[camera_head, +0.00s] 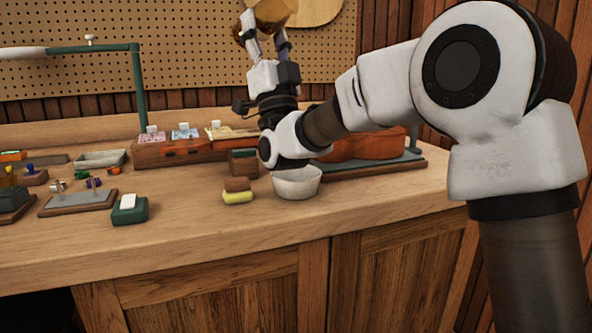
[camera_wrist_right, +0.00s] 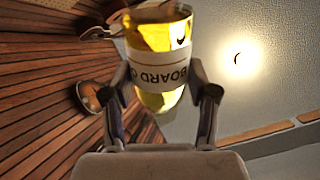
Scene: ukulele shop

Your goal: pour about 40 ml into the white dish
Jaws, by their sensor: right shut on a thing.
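The white dish (camera_head: 297,184) stands on the wooden bench near its front edge, below my right forearm. Part of its rim is close behind or under my arm in the picture, and I cannot see what is inside. My right gripper (camera_head: 266,30) is raised high above the bench, in front of the pegboard, and is shut on an amber bottle (camera_head: 272,10). The bottle is cut off by the top edge of the head view. In the right wrist view the bottle (camera_wrist_right: 155,55) holds yellow liquid and has a white label with "BOARD O" lettering. My left gripper is not in view.
A brown ukulele (camera_head: 365,146) lies behind the dish. A green lamp post (camera_head: 139,85) rises at left. The front right bench top is clear.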

